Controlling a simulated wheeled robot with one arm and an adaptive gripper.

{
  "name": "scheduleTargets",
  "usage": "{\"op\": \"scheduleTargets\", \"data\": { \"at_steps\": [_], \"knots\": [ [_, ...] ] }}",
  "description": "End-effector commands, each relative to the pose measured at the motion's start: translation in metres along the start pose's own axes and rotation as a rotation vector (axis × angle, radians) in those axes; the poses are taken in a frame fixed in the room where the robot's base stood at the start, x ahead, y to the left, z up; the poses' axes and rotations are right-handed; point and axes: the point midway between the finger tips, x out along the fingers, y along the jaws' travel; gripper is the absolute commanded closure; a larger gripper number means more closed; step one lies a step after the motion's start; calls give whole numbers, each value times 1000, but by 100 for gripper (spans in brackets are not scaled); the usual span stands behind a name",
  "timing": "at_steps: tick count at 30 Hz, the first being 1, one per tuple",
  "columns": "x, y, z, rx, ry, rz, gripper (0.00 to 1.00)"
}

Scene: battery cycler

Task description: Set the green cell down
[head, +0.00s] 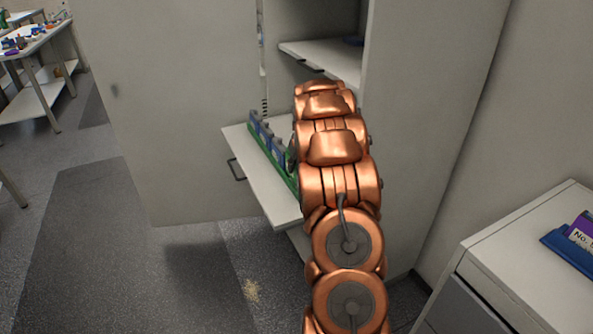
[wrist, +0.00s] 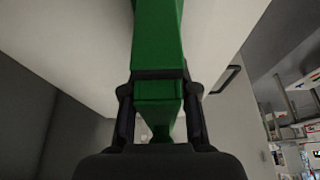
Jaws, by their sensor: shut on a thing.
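In the wrist view my gripper (wrist: 159,100) is shut on a green block, which I take to be the green cell (wrist: 158,38). The cell stretches from between the fingers up past the top edge of the picture. A dark band crosses it near the fingertips. A pale flat surface (wrist: 85,45) lies behind it; I cannot tell whether the cell touches it. In the head view my copper arm hides my gripper and the held cell.
A pale shelf (head: 242,155) with a handle juts from the open cabinet. On it a green rack (head: 288,177) holds several blue-grey pieces, partly behind my arm. Another shelf (head: 318,57) is above. The open door (head: 165,110) stands left; a white cabinet (head: 530,265) stands right.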

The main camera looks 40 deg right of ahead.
Motion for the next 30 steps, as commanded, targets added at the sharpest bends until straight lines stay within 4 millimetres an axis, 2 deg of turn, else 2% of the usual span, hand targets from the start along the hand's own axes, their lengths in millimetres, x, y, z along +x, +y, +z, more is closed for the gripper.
{"op": "scheduleTargets", "data": {
  "at_steps": [5, 13, 25, 26, 30],
  "knots": [
    [5, 0, 1, 0, 1, 1, 100],
    [30, 1, 11, 1, 4, 2, 100],
    [35, 0, 12, 0, 5, 1, 100],
    [35, 0, 13, -1, 4, 1, 70],
    [34, 0, 13, -1, 3, 1, 56]
  ]
}}
